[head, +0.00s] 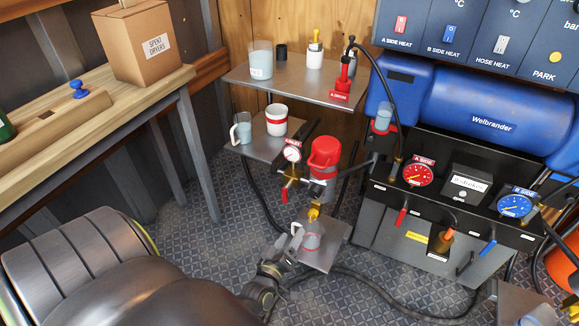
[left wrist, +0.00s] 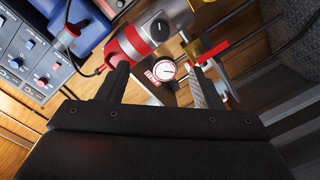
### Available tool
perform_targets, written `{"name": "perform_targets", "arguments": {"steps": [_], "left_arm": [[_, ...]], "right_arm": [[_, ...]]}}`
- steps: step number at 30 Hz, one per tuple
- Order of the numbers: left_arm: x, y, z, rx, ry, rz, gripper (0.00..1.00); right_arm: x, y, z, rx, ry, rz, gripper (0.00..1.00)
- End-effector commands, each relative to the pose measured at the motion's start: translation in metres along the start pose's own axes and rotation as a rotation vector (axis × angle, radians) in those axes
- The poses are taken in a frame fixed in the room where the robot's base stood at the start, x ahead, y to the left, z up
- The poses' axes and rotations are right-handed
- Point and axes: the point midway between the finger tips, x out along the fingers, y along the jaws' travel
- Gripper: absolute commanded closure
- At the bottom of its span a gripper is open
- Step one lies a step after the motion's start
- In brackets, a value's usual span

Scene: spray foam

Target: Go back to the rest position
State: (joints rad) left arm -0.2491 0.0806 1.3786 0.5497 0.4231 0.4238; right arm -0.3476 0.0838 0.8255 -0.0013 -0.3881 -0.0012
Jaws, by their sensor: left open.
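My left gripper (head: 296,250) is low in the middle of the head view, in front of the small metal shelf under the red-topped canister. A clear cup (head: 312,238) stands on that shelf, beside the gripper's fingers. In the left wrist view my left gripper (left wrist: 160,82) has its fingers apart, with nothing seen between them. Beyond the fingers are the red and silver canister (left wrist: 138,42), a round gauge (left wrist: 164,70) and a red valve handle (left wrist: 214,52). My right gripper is not in view.
The small shelf (head: 325,262), a middle shelf (head: 262,150) with two mugs and hanging black hoses crowd the left gripper. The black machine panel (head: 445,200) stands to the right. A wooden bench (head: 110,95) is at left. Patterned floor (head: 205,250) is open between.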

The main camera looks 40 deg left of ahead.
Motion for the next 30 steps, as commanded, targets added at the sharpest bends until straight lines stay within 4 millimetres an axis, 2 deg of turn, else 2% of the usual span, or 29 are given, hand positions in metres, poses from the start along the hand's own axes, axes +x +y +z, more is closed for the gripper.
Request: {"name": "perform_targets", "arguments": {"steps": [15, 17, 20, 23, 26, 27, 29, 30], "left_arm": [[0.000, -0.001, 0.001, 0.003, -0.003, -0.002, 0.40], [-0.003, -0.004, 0.004, 0.020, -0.023, -0.014, 0.40], [-0.015, -0.022, 0.021, 0.103, -0.115, -0.070, 0.40], [-0.047, -0.058, 0.051, 0.255, -0.294, -0.166, 0.40], [-0.099, -0.103, 0.082, 0.433, -0.528, -0.271, 0.40], [-0.123, -0.120, 0.091, 0.499, -0.623, -0.308, 0.40], [-0.162, -0.144, 0.102, 0.592, -0.765, -0.356, 0.40], [-0.188, -0.158, 0.107, 0.648, -0.855, -0.384, 0.40]], "right_arm": [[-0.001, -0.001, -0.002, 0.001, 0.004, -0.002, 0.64], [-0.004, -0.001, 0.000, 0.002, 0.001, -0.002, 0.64], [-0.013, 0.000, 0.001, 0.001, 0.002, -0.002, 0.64], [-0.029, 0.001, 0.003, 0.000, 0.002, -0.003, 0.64], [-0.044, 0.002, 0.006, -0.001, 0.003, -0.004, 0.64], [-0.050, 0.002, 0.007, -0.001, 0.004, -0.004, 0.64], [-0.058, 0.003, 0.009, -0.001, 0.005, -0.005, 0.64], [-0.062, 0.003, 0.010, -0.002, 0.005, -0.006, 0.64]]}}
